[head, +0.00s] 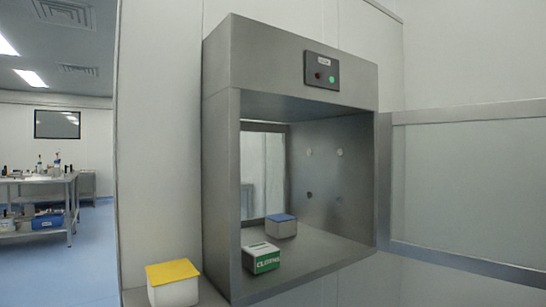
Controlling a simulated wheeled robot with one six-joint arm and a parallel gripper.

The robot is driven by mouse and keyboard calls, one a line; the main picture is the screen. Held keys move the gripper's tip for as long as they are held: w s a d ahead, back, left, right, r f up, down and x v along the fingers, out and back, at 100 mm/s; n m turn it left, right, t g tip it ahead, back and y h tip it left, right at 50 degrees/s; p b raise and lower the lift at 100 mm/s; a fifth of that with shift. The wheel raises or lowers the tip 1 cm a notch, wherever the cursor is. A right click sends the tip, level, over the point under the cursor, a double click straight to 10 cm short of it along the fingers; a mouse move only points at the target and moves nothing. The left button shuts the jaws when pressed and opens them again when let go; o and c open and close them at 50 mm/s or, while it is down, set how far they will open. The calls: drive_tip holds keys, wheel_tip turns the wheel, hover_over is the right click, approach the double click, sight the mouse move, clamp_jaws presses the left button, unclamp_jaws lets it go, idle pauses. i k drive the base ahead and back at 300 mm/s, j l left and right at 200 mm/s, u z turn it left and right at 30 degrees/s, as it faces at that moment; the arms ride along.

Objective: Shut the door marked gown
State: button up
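A grey steel pass-through box (221,150) is set in a white wall, and its near side is open. A framed glass door (470,185) is swung wide open at the right of the box, running out to the right edge of the picture. I see no readable gown marking on it. At the back left of the box is a second opening or glass pane (262,172); I cannot tell which. My gripper is not in view.
Inside the box are a white box with green lettering (261,258) and a grey box with a blue lid (281,226). A yellow-lidded white box (173,284) stands outside at lower left. A dark panel (321,71) above shows a green light. A steel bench (40,200) stands far left.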

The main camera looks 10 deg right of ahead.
sight(531, 278)
drive_tip(key=k+z, duration=0.1)
drive_tip(key=z, duration=1.35)
